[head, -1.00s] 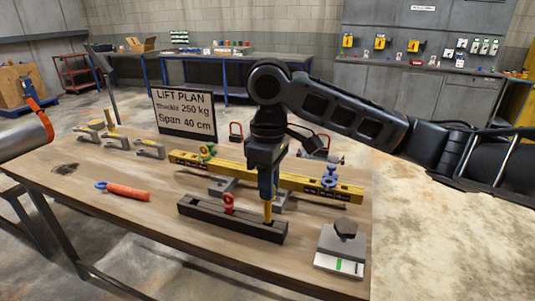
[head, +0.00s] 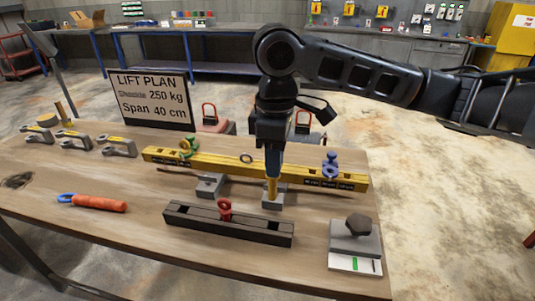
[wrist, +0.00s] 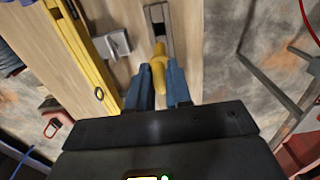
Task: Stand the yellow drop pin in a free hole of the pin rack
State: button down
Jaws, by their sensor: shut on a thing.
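My gripper (head: 272,176) is shut on the yellow drop pin (head: 272,188) and holds it upright, pointing down. The wrist view also shows the yellow pin (wrist: 158,72) between my blue fingertips. The pin rack (head: 180,216) is a long dark bar on the table, with a red eye pin (head: 225,208) standing near its middle. Dark openings show towards both ends of the rack. In the head view, the pin's lower end appears above and behind the rack's right half, clear of it. The wrist view shows part of the rack (wrist: 147,25) beyond the pin.
A grey weight (head: 355,240) sits right. An orange-handled tool (head: 95,203) lies left.

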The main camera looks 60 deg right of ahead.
aim_at(275, 197)
jog(key=shift+s, duration=0.1)
jog(key=shift+f, duration=0.25)
jog(key=shift+f+b, duration=2.05)
jog(key=shift+f, duration=0.65)
notch_tip(275, 197, down, 8)
jog(key=b, duration=0.5)
jog(key=shift+r, duration=0.15)
dwell(2.8)
jog(key=c, duration=1)
grip_release()
jog(key=shift+o, duration=0.2)
jog(key=shift+r+p, duration=0.3)
jog(key=shift+r, duration=3.65)
